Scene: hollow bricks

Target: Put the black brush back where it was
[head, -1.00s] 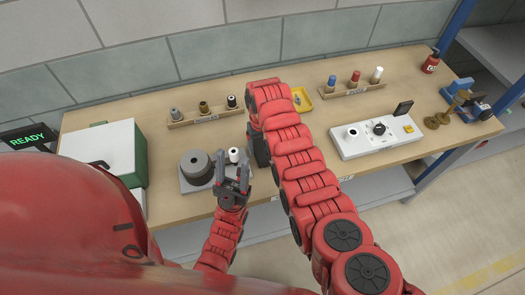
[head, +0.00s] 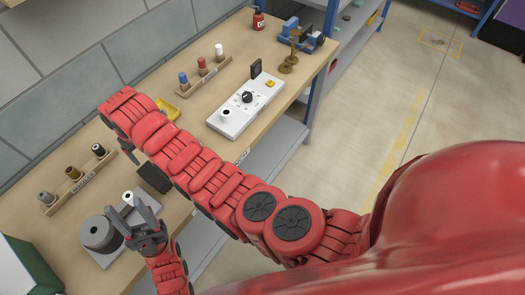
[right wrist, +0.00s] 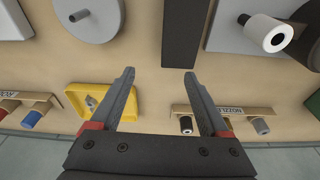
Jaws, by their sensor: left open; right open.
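I see no clear brush. A black hollow cylinder (head: 98,150) stands at the right end of the left wooden rack (head: 82,181); it also shows in the right wrist view (right wrist: 186,124). A dark flat slab (head: 153,178) lies on the bench partly under my right arm, and shows in the right wrist view (right wrist: 185,30). My left gripper (head: 142,214) is open beside a white hollow cylinder (head: 128,197) near a round grey block. My right gripper (right wrist: 160,74) is open and empty over the bench; in the head view my arm hides it.
A yellow tray (head: 167,108) holds a small part. A second rack (head: 206,75) carries blue, red and white pieces. A white panel (head: 240,108) with a dial and a blue vise (head: 309,36) stand further right. The bench (head: 225,62) has bare patches between them.

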